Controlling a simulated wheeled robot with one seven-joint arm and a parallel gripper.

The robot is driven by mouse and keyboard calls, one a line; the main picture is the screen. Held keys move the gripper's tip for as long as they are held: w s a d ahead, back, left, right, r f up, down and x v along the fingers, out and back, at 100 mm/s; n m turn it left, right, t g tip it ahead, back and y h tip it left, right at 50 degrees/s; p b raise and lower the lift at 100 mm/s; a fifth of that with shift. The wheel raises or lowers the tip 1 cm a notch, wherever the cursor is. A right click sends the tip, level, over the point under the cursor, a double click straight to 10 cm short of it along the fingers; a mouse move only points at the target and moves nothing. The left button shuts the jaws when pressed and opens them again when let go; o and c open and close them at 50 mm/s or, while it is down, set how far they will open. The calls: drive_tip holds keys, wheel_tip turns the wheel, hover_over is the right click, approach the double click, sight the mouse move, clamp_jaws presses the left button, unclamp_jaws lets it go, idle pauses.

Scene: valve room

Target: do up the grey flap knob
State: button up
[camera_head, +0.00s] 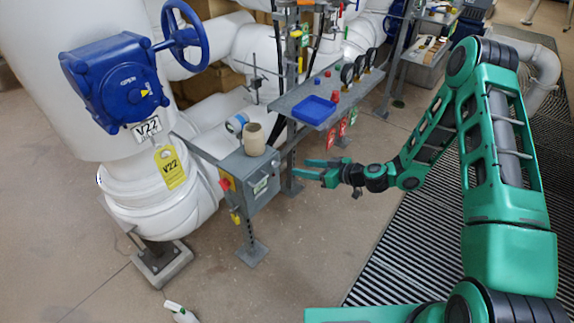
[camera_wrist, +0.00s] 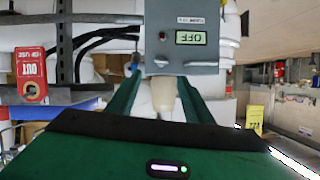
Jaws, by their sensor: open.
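The grey control box (camera_head: 249,180) stands on a post in the head view, with a red knob and a yellow part on its side. In the wrist view the grey box (camera_wrist: 187,15) appears upside down, with a small display and a small dark round detail (camera_wrist: 162,36) on its face. I cannot tell whether that detail is the grey flap knob. My gripper (camera_head: 301,167) is open and empty, to the right of the box and apart from it. In the wrist view its fingers (camera_wrist: 158,100) spread below the box face.
A beige cup (camera_head: 254,139) stands on the box. A blue tray (camera_head: 314,110) lies on the grey shelf behind. Floor in front of the box is clear.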

sight(278, 164)
drive_tip(key=x, duration=1)
drive_tip(key=shift+a+f, duration=0.15)
drive_tip(key=shift+a, duration=0.1)
